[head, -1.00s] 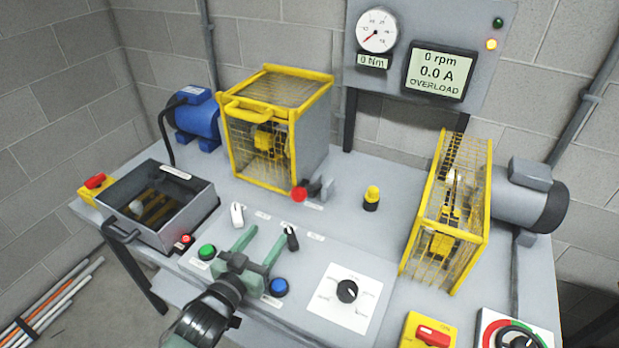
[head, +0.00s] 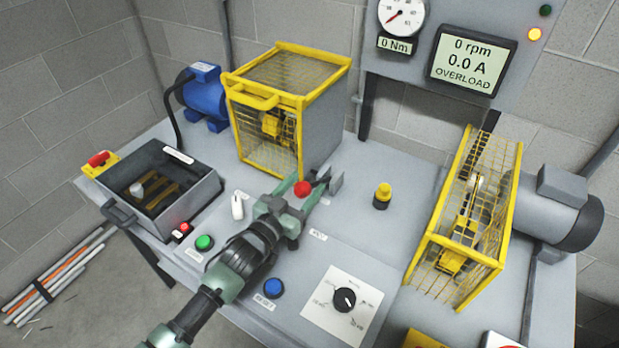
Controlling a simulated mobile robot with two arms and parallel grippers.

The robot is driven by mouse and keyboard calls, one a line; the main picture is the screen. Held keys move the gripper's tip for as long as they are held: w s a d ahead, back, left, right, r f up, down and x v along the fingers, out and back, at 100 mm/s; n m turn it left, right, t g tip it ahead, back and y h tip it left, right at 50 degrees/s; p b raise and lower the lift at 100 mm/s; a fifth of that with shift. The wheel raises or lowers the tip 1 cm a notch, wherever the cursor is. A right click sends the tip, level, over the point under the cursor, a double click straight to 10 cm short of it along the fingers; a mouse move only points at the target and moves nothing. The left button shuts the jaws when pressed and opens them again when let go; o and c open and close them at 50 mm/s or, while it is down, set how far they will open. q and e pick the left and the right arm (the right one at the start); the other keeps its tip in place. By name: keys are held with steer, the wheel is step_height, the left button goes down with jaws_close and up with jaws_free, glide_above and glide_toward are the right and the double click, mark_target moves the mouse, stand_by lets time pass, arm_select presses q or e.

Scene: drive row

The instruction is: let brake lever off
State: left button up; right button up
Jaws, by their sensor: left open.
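The brake lever shows as a red ball knob (head: 302,188) beside a small grey bracket (head: 335,182), in front of the yellow-framed cage. Its shaft is largely hidden. My left gripper (head: 307,181) is open, with its two green fingers pointing toward the back of the bench and the red knob appearing between them. I cannot tell whether either finger touches it. My right gripper is not in view.
A yellow cage (head: 270,140) stands just behind the knob. A white lever (head: 237,207), green button (head: 204,242), blue button (head: 273,288) and black dial (head: 344,299) surround my arm. A yellow-capped post (head: 382,195) stands right. The display (head: 472,60) reads OVERLOAD.

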arm_select(q)
steer(key=shift+x, duration=1.05)
steer(key=shift+w+d, duration=0.1)
steer(key=shift+w, duration=0.1)
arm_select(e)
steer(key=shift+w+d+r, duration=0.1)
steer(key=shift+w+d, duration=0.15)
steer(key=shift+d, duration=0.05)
